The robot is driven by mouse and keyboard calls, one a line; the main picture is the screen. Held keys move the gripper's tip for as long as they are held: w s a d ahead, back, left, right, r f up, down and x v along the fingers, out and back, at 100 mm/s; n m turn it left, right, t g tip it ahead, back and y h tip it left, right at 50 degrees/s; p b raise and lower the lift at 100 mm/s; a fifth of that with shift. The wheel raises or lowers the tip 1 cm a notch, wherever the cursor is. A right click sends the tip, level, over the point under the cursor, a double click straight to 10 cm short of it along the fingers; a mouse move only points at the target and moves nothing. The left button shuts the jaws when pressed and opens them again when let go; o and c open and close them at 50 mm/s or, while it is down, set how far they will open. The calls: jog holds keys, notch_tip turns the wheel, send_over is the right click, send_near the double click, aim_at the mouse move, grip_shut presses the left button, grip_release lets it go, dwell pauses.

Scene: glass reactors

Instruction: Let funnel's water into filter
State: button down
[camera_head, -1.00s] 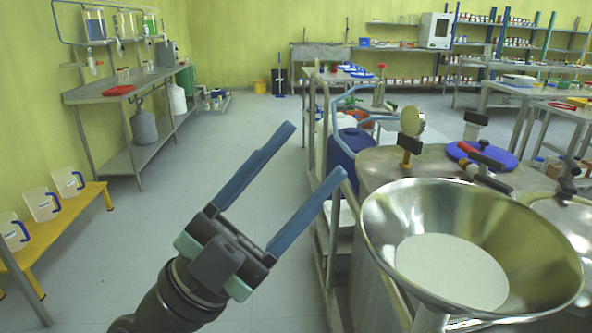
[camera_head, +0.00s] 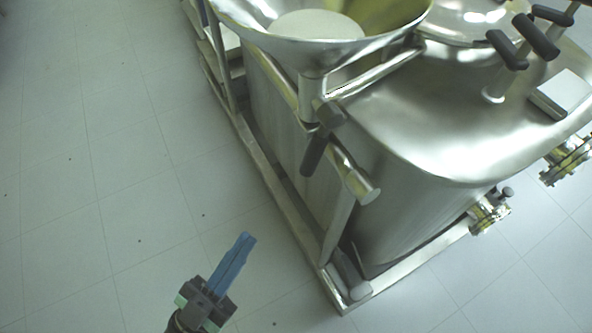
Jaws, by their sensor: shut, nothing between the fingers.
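The steel funnel (camera_head: 283,47) is at the top centre, cut off by the upper edge. A pale, flat round surface (camera_head: 315,25) shows inside it; I cannot tell whether this is water. Below its neck is a valve (camera_head: 328,113) with a black handle (camera_head: 314,152) slanting down and slightly left. A large steel vessel (camera_head: 425,125) stands beside and below the funnel; I cannot tell whether it is the filter. My gripper (camera_head: 245,243) is at the lower left, over the floor, with its blue fingers together and empty. It is well apart from the valve handle.
A steel frame (camera_head: 272,190) runs along the vessel's base, with a corner foot (camera_head: 348,290). Black handles (camera_head: 508,50) stand on the vessel's top, and flanged fittings (camera_head: 490,212) stick out at right. The tiled floor (camera_head: 110,170) at left is clear.

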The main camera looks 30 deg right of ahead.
jog(key=p, duration=0.1)
send_near(311, 158)
notch_tip(311, 158, up, 4)
jog(key=d, duration=0.1)
jog(key=shift+w+d+f+b, duration=0.1)
jog(key=shift+w+d+b, duration=0.1)
jog(key=shift+w+d, duration=0.3)
jog(key=shift+w+d+f+b, duration=0.15)
jog(key=shift+w+d, duration=0.05)
jog(key=shift+d, duration=0.45)
jog(key=shift+w+d+f+b, duration=0.1)
jog(key=shift+w+d+b, duration=0.1)
jog(key=shift+w+d, duration=0.3)
jog(key=shift+s+d+f, duration=0.1)
jog(key=shift+s+d, duration=0.05)
jog(key=shift+s, duration=0.05)
